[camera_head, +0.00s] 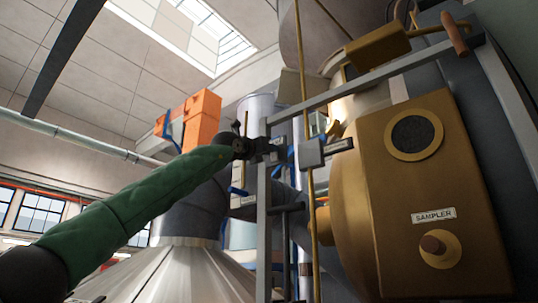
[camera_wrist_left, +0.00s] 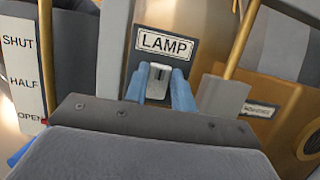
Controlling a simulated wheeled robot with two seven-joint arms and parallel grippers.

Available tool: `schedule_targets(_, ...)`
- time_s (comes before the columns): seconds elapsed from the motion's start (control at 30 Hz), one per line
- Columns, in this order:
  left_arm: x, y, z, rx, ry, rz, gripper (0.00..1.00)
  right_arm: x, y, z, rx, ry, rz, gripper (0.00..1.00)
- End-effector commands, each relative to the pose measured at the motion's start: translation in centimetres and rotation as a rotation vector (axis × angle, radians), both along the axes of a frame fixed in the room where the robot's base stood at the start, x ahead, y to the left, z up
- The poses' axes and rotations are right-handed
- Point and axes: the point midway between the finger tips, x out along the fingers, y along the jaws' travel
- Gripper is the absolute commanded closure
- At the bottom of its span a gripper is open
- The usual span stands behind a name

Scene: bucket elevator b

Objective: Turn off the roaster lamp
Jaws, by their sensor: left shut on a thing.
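In the left wrist view, a dark plate (camera_wrist_left: 163,44) labelled LAMP sits straight ahead. Below the label is a small switch (camera_wrist_left: 158,72) with a pale tip. My left gripper (camera_wrist_left: 157,92) has its blue fingers on either side of the switch, shut on it; the fingers hide its lower part. In the head view my green-sleeved left arm reaches up from the lower left to the grey frame, with the left gripper (camera_head: 278,150) near its upright. The bronze roaster (camera_head: 380,190) stands at the right. I cannot tell whether its lamp is lit. My right gripper is not in view.
A grey box (camera_head: 311,153) sits beside the gripper, near a thin brass rod (camera_head: 312,215). A SHUT/HALF/OPEN scale (camera_wrist_left: 22,75) stands left in the wrist view. A SAMPLER label (camera_head: 433,215) and knob (camera_head: 439,248) are lower on the roaster. A metal cone (camera_head: 180,275) lies below my arm.

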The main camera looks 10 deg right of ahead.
Motion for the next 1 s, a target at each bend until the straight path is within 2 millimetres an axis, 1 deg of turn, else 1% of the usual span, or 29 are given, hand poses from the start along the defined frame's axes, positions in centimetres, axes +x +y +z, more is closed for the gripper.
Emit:
schedule_targets(0.13,0.0,0.1,0.1,-0.006,-0.006,0.0,0.97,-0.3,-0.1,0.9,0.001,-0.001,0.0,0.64)
schedule_targets(0.4,0.0,0.1,0.1,-0.006,-0.006,0.0,0.97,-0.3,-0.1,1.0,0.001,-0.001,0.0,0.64)
schedule_targets(0.43,0.0,0.1,0.1,-0.006,-0.006,0.0,0.73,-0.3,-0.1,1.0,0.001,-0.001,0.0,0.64)
schedule_targets(0.53,0.0,0.1,0.0,-0.006,-0.006,0.0,0.53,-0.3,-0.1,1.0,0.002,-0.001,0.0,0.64)
schedule_targets(0.83,-0.1,0.1,-0.1,-0.005,-0.005,0.0,0.53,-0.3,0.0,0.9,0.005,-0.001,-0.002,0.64)
schedule_targets(1.0,-0.8,0.8,-0.7,-0.004,-0.006,0.0,0.53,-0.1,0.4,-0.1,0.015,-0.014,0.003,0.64)
